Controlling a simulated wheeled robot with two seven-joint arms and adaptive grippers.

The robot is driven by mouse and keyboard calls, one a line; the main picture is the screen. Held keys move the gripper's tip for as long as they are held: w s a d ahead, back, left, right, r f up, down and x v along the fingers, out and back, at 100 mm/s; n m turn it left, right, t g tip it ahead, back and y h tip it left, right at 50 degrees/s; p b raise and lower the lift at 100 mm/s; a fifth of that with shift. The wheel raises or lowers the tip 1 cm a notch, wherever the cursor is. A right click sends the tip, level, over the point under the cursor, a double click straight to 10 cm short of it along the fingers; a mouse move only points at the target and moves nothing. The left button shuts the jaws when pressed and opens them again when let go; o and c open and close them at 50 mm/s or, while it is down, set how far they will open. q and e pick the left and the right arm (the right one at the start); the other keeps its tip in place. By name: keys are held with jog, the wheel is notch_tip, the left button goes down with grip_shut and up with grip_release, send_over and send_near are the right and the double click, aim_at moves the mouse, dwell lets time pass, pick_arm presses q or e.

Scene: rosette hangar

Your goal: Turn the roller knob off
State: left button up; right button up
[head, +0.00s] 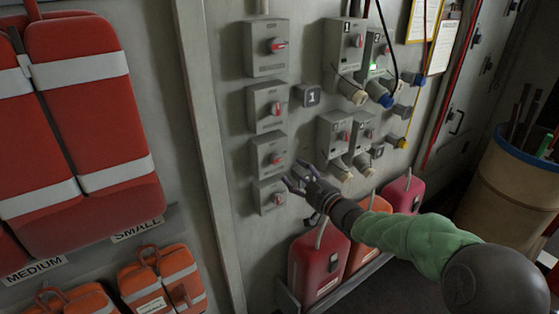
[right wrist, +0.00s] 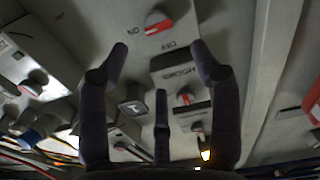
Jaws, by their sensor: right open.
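Several grey switch boxes with red-handled knobs form a column on the wall: top knob (head: 277,45), second knob (head: 275,108), third knob (head: 276,160) and lowest knob (head: 278,199). Their labels are too small for me to tell which is the roller's. My right gripper (head: 302,178) is open and empty just right of the two lower boxes. In the right wrist view, which is upside down, its spread fingers (right wrist: 160,70) face a near knob (right wrist: 157,24). Its red handle lies roughly level, in line with the ON mark. My left gripper is out of view.
A square "1" sign (head: 308,96) and socket boxes (head: 342,45) with plugs and cables sit to the right. Red bags (head: 85,115) hang at left, and a tan barrel (head: 510,185) stands at right.

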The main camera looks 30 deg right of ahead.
aim_at(278, 159)
jog(key=w, duration=0.9)
jog(key=shift+w+a+f, duration=0.1)
jog(key=shift+w+a, duration=0.15)
jog(key=shift+a, duration=0.1)
jog(key=c, duration=1.1)
